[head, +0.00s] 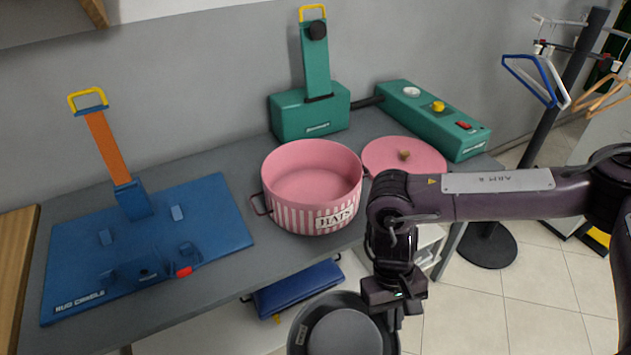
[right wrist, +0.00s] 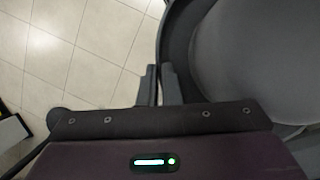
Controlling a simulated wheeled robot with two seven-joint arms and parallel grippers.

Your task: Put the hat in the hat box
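The hat (head: 343,327) is dark grey with a round crown and a wide brim; it hangs in front of the table, below the tabletop, crown facing up. My right gripper (head: 396,316) is shut on the right side of its brim. In the right wrist view the two fingers (right wrist: 161,84) close around the brim's edge, and the hat (right wrist: 255,60) fills the right side. The hat box (head: 312,222) is round, pink and striped, labelled HATS, open and empty-looking on the table. Its pink lid (head: 425,158) lies behind it to the right. My left gripper is out of view.
The grey table (head: 225,297) carries a blue board device (head: 150,245) at left, a green press (head: 312,115) behind the box and a green control unit (head: 435,118) at back right. A blue padded item (head: 297,290) sits below the table. A hanger stand (head: 535,140) is at right.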

